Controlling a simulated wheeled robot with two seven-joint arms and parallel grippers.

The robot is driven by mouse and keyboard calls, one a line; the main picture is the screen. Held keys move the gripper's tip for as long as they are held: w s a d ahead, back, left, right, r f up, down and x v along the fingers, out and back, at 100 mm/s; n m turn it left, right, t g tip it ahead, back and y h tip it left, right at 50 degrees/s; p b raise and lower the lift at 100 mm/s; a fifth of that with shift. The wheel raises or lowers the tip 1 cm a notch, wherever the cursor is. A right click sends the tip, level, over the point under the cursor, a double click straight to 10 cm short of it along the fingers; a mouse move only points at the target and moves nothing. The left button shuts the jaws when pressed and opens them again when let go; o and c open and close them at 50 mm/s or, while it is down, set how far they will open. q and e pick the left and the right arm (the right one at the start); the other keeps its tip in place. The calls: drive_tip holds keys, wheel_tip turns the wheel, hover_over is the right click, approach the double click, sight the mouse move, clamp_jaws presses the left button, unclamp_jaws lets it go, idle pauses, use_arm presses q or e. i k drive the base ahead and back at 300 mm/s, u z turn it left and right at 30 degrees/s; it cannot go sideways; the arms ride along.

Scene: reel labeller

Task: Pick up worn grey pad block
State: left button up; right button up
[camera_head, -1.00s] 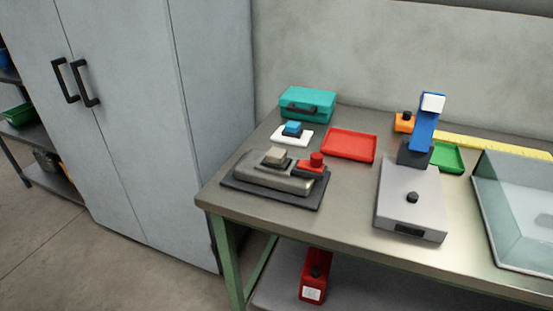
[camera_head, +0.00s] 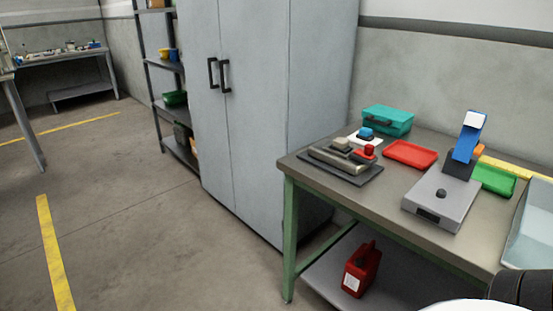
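A small grey-beige block (camera_head: 342,143), which looks like the worn grey pad block, sits on top of a low grey machine (camera_head: 338,159) at the left end of the workbench. The machine rests on a dark base plate (camera_head: 362,178). A red knob (camera_head: 369,150) stands on the machine just right of the block. A blue-topped block (camera_head: 366,133) lies on a white pad (camera_head: 377,141) behind it. Neither gripper is in view. Dark and white parts at the bottom right corner look like my own arm.
The bench (camera_head: 325,198) also holds a teal case (camera_head: 388,120), a red tray (camera_head: 411,154), a green tray (camera_head: 494,180), a grey device with a blue arm (camera_head: 440,198) and a clear bin (camera_head: 530,235). A red canister (camera_head: 361,269) stands below. Floor left of the bench is open.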

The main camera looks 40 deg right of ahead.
sight(341, 144)
drive_tip(key=u, duration=0.75)
drive_tip(key=i, duration=0.4)
drive_tip(key=z, duration=0.75)
drive_tip(key=i, duration=1.9)
drive_tip(key=z, duration=1.2)
